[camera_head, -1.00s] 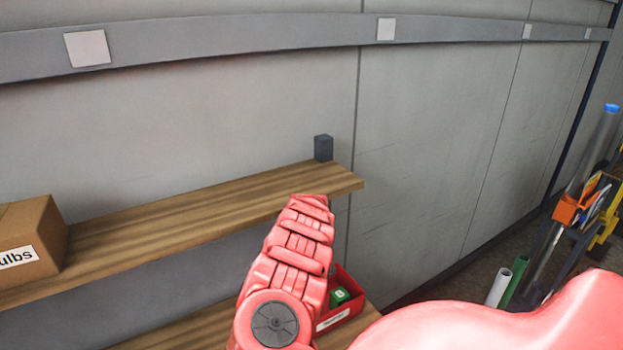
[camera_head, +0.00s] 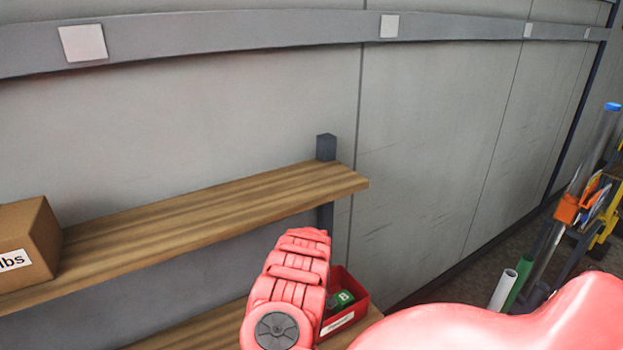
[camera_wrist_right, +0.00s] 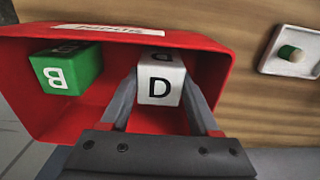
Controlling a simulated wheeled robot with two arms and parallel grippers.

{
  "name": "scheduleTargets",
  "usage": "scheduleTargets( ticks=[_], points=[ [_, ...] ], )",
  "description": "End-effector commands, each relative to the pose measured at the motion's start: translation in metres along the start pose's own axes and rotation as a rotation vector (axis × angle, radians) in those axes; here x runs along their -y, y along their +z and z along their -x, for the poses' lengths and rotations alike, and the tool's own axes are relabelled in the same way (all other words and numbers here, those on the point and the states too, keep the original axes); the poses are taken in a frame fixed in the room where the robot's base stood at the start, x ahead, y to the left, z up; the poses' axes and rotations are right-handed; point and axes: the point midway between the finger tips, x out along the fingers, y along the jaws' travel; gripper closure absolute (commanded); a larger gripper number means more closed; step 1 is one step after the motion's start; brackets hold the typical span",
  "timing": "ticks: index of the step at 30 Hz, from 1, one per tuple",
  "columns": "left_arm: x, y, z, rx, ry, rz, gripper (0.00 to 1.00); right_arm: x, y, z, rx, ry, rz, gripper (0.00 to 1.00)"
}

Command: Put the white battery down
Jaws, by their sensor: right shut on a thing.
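The white battery (camera_wrist_right: 159,84), a white block marked D, is between the fingers of my right gripper (camera_wrist_right: 160,76) in the right wrist view. The gripper is shut on it. Block and fingertips are inside the red bin (camera_wrist_right: 215,67), close to its labelled wall; whether the block touches the floor I cannot tell. The bin also shows in the head view (camera_head: 357,307), partly behind my red arm, which hides the gripper and the white battery there. My left gripper is not in view.
A green block (camera_wrist_right: 68,72) marked B lies in the same bin, beside the white one. A wooden upper shelf (camera_head: 200,222) holds a cardboard box (camera_head: 30,235).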

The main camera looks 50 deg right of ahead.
Motion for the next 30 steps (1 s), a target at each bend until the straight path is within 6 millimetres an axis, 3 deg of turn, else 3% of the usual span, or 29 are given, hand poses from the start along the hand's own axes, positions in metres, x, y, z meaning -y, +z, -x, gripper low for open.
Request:
scheduleTargets(
  ticks=[13,14,18,30],
  points=[
    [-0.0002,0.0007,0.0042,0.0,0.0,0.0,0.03,0.0,-0.0011,-0.0079,-0.004,0.0,-0.001,1.0],
    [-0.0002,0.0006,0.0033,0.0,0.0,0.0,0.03,0.0,-0.0011,-0.0071,-0.003,0.0,-0.001,0.34],
    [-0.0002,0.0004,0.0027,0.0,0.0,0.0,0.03,0.0,-0.001,-0.0064,-0.003,0.0,-0.001,0.09],
    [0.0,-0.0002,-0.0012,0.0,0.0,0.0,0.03,0.0002,-0.0018,0.0005,-0.005,0.001,0.0,0.08]
  ],
)
